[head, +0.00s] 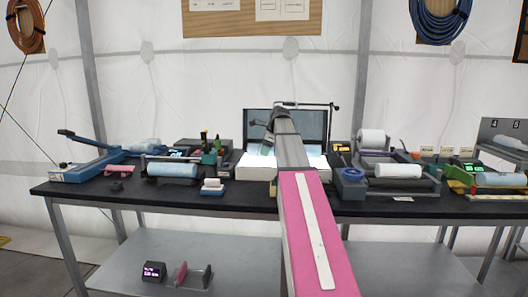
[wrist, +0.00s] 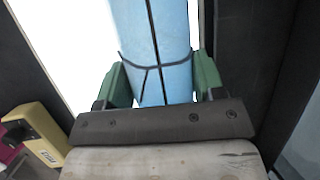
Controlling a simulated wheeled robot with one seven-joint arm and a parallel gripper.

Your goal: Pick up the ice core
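The ice core, a light-blue cylinder with dark lines (wrist: 155,35), runs from the top of the wrist view down between my gripper's fingers (wrist: 162,82). The green fingers stand on either side of it, close against its sides; whether they press on it I cannot tell. Behind it is a bright white lit surface. In the head view my gripper (head: 267,146) is low over the lit white box (head: 258,168) at the middle of the bench. My pink arm reaches up to it. The core between the fingers is not clear in that view.
On the black bench (head: 240,198) another light-blue cylinder (head: 172,170) lies in a cradle at left, and a white roll (head: 397,171) lies at right. A dark panel (head: 300,124) stands behind the lit box. A yellow block (wrist: 38,135) is at the wrist view's lower left.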

